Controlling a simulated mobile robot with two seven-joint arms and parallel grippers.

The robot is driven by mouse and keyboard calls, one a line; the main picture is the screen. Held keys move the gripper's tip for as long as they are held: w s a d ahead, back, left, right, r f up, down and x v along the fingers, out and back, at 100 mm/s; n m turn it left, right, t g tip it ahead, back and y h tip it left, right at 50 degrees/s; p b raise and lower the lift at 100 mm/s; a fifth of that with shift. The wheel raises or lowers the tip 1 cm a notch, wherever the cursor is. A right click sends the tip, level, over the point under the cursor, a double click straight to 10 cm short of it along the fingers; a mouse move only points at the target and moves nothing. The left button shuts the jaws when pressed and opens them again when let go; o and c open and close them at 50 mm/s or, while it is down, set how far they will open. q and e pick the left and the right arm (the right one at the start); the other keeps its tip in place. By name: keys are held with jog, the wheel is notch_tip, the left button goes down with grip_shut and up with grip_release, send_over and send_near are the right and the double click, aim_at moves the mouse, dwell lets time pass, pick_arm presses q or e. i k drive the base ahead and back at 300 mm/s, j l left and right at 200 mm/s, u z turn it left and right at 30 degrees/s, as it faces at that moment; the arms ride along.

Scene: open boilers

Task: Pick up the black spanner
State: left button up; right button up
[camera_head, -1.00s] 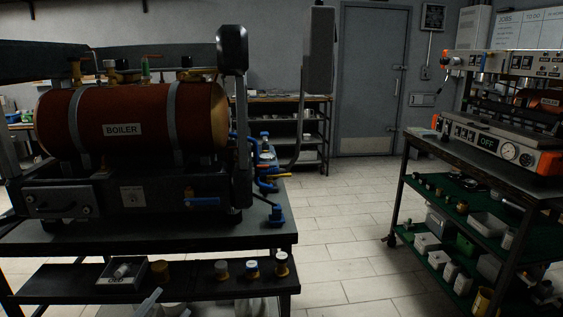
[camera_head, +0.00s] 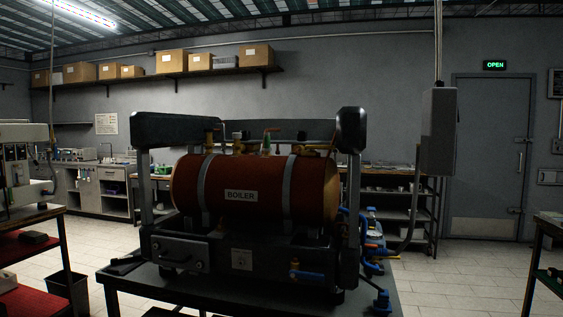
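I cannot make out the black spanner for certain. A dark, flat item (camera_head: 122,265) lies at the left end of the boiler table (camera_head: 125,280), too dim to identify. The red-brown boiler (camera_head: 240,172) with its "BOILER" label stands in a dark frame on this table. A blue-handled valve (camera_head: 308,275) is on its lower front.
A grey box (camera_head: 438,130) hangs on a cable to the right. A bench with red shelves (camera_head: 30,297) is at left. Tiled floor (camera_head: 450,275) is open at right.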

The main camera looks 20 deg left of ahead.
aim_at(118, 259)
jog(key=u, duration=1.55)
